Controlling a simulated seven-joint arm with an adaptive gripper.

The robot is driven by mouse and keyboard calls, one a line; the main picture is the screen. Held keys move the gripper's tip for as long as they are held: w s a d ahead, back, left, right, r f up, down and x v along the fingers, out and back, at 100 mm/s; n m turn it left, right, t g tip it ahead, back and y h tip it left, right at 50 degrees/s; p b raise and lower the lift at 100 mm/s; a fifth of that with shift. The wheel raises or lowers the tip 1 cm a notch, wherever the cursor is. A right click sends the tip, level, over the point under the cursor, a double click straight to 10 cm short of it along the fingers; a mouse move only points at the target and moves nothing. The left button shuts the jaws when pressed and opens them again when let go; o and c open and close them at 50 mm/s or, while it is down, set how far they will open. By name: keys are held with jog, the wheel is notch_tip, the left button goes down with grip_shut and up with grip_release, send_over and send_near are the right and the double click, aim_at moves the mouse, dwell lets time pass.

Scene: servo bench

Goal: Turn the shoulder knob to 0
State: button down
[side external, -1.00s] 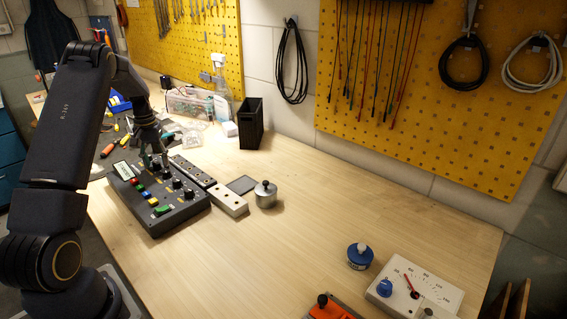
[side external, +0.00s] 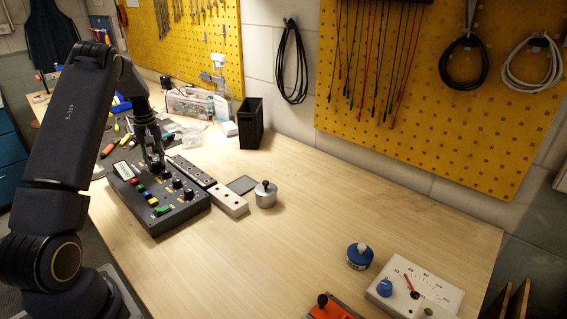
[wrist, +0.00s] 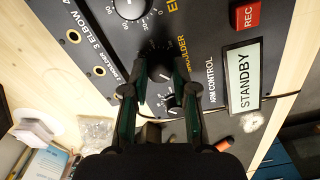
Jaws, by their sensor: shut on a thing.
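The control panel (side external: 152,218) is a dark sloped box on the bench with several black knobs and coloured buttons. In the wrist view the black shoulder knob (wrist: 160,71) sits beside the yellow SHOULDER lettering. My gripper (wrist: 161,84) reaches over the panel with its fingers on either side of this knob, shut on it. The fingers and shadow hide part of its dial, so I cannot read its setting. The side view shows my gripper (side external: 154,169) low at the panel's far part. The elbow knob (wrist: 130,6) is above it in the wrist view.
The display (wrist: 243,77) reads STANDBY, beside a red REC button (wrist: 247,15). A pale block (side external: 229,201) and a metal pot (side external: 265,194) stand right of the panel. The middle of the bench is clear.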

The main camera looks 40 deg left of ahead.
aim_at(156, 163)
jog(key=c, duration=0.9)
grip_release()
notch_tip(156, 163, up, 12)
jog(key=shift+r, duration=0.1)
